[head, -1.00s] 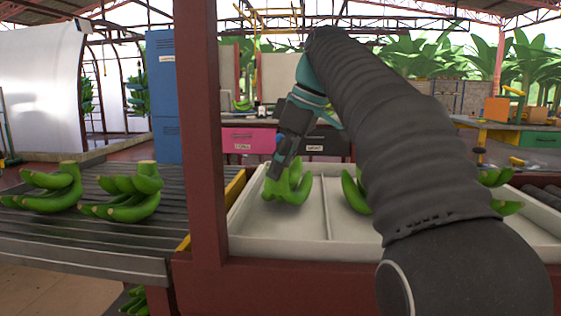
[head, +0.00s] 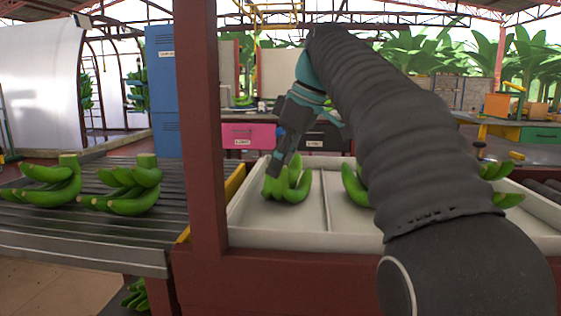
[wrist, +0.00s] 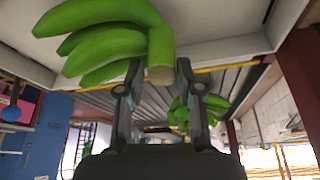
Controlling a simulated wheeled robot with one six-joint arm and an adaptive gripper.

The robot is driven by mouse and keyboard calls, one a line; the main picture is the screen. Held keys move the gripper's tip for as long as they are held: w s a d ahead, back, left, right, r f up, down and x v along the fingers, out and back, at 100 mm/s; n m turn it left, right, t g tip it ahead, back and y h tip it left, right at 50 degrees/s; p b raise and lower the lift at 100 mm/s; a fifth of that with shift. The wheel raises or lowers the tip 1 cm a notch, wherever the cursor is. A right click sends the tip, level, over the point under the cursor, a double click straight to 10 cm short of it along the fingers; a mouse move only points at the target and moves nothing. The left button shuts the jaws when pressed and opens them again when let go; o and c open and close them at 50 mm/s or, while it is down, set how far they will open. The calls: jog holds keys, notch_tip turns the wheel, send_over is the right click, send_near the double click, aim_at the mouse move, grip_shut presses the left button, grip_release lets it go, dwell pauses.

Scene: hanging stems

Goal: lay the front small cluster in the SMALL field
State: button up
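A small green banana cluster (head: 288,187) is in the left compartment of the pale divided tray (head: 258,238), its fingers curving upward. In the wrist view the cluster (wrist: 110,30) fills the upper left, its cut crown between my two fingertips. My gripper (head: 275,168) comes down on it from above; in the wrist view the fingertips (wrist: 160,72) sit close against both sides of the crown and look shut on it. Whether the cluster bears on the tray floor is hard to tell. Two more clusters (head: 52,185) (head: 130,190) lie on the slatted conveyor at left.
Another cluster (head: 355,187) lies in the tray's middle compartment, partly behind my arm; more bananas (head: 500,185) show at right. A dark red post (head: 203,130) stands between conveyor and tray. Behind are a pink labelled panel (head: 248,136) and a dark one (head: 318,140), labels hard to read.

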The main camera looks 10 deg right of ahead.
jog(key=shift+o, duration=1.2)
jog(key=s+d+r, duration=0.4)
jog(key=s+d, duration=0.3)
jog(key=d, duration=0.4)
jog(key=shift+s+d+r, duration=0.25)
jog(key=shift+s+r, duration=0.05)
jog(key=shift+s, duration=0.1)
